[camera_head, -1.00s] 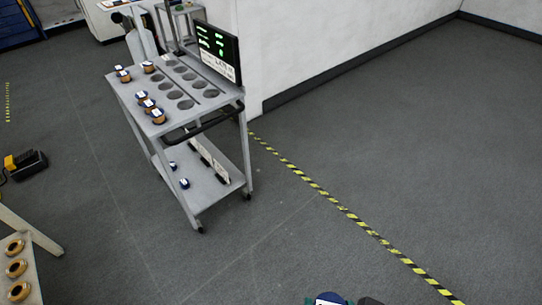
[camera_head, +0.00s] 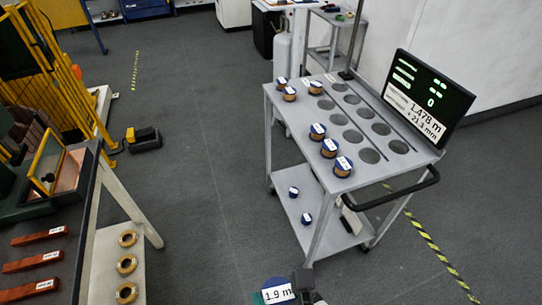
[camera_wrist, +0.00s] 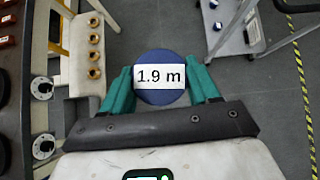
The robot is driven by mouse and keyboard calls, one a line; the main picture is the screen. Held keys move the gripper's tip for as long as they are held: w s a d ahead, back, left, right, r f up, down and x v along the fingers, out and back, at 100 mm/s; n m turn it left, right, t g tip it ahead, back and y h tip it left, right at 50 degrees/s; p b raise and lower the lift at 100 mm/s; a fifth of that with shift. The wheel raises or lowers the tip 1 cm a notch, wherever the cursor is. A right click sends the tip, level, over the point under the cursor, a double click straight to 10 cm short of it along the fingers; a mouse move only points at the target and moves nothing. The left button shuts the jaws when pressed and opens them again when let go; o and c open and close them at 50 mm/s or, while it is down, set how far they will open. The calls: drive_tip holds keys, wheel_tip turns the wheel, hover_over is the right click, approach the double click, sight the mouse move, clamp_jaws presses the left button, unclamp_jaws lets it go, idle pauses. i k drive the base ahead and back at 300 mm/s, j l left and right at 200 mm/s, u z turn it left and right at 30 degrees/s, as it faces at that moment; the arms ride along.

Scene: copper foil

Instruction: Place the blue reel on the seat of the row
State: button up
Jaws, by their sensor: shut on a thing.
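A blue reel (camera_wrist: 160,92) with a white "1.9 m" label is between the teal fingers of my gripper (camera_wrist: 160,90) in the wrist view. It also shows at the bottom of the head view (camera_head: 278,293). My gripper is shut on it, with the reel's labelled face towards the wrist camera. A grey cart (camera_head: 300,120) stands ahead, its top holding rows of round seats. Several copper reels with blue tops sit along its left side, such as the front one (camera_head: 343,166). The held reel is apart from the cart.
A screen (camera_head: 430,95) stands at the cart's right edge, with a black handle (camera_head: 395,190) at its front. Small blue reels (camera_head: 306,218) lie on the lower shelf. A bench with red bars (camera_head: 32,262) and brass rings (camera_head: 127,264) is at left. Floor between is clear.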

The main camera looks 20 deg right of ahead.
sight(340, 87)
drive_tip(key=i+j, duration=0.15)
drive_tip(key=i, duration=0.6)
drive_tip(key=i+j+u, duration=0.15)
drive_tip(key=i, duration=0.55)
drive_tip(key=i+j+z, duration=0.15)
drive_tip(key=z, duration=0.25)
drive_tip(key=i+j+z, duration=0.55)
drive_tip(key=z, duration=0.25)
drive_tip(key=i+j+z, duration=0.15)
drive_tip(key=j+z, duration=0.25)
drive_tip(key=i+j+z, duration=0.15)
drive_tip(key=j+z, duration=0.3)
drive_tip(key=j, duration=0.15)
drive_tip(key=i+j+z, duration=0.1)
drive_tip(key=j+z, duration=0.35)
drive_tip(key=j, duration=0.15)
drive_tip(key=j+z, duration=0.4)
drive_tip(key=j, duration=0.25)
